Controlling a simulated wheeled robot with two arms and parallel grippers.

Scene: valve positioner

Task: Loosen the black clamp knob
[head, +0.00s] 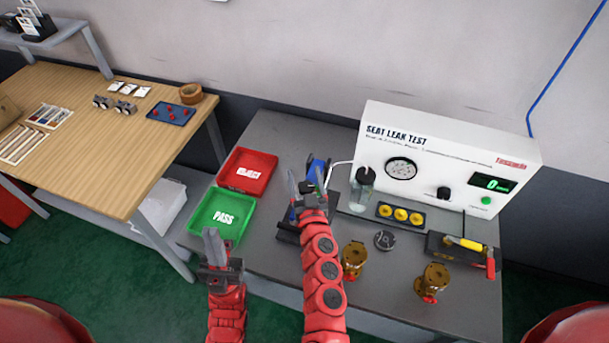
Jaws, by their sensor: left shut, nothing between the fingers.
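A blue and black clamp fixture (318,168) stands on the grey bench, partly hidden behind my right arm. I cannot pick out its black clamp knob; my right gripper and arm cover the middle of the fixture. My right gripper (306,181) is in front of the fixture with its fingers pointing up and apart. I see nothing held between them, and cannot tell whether they touch the fixture. My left gripper (212,243) is shut and empty, in front of the green PASS tray (209,231).
A red tray (247,171) lies behind the green one. The SEAT LEAK TEST box (450,150) has a gauge and a black knob (443,193). Brass valves (354,259) (433,281), a dark disc (385,240) and a bottle (363,192) stand right of my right arm.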

